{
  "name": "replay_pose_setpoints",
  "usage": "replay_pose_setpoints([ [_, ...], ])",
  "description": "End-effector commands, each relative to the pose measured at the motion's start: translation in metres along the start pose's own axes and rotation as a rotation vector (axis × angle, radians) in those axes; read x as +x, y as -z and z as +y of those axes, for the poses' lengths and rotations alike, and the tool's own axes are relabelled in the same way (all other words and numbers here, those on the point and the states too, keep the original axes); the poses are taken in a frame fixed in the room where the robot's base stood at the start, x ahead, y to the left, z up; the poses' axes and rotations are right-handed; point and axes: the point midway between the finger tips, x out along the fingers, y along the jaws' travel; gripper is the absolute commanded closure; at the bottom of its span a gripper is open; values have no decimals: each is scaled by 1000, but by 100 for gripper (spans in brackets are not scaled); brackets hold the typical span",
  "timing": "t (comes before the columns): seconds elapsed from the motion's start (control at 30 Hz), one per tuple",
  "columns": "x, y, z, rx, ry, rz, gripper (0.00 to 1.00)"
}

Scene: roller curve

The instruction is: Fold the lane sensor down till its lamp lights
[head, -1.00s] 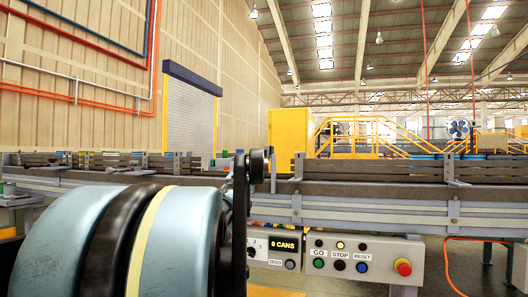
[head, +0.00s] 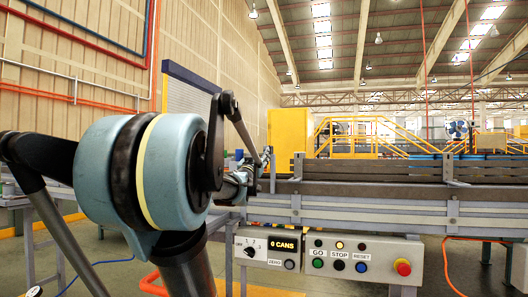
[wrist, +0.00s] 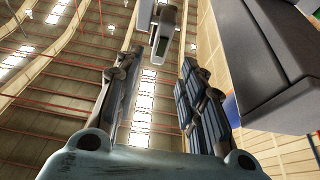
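In the wrist view, a small pale grey housing with a dark greenish face (wrist: 164,30), which looks like the lane sensor, stands beyond my fingertips, between their lines. I cannot tell whether its lamp is lit. My gripper (wrist: 160,66) is open and empty, its two dark padded fingers apart. The housing seems clear of both fingers. In the head view my gripper (head: 264,160) is small at the near side of the conveyor, partly hidden by my arm. The sensor cannot be made out clearly there.
The conveyor (head: 350,206) runs across to the right. Below it, a control box (head: 362,262) has GO, STOP and RESET buttons, a lit amber lamp and a red knob. A display (head: 284,245) reads 0 CANS. A grey block (wrist: 270,60) is close on the wrist view's right.

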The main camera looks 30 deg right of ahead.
Motion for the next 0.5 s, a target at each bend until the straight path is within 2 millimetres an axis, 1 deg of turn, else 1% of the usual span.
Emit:
replay_pose_setpoints([
  [0.03,8,0,0,-2,0,0,63],
  [0.3,44,0,0,-1,-1,1,63],
  [0.5,68,0,0,-1,0,1,63],
])
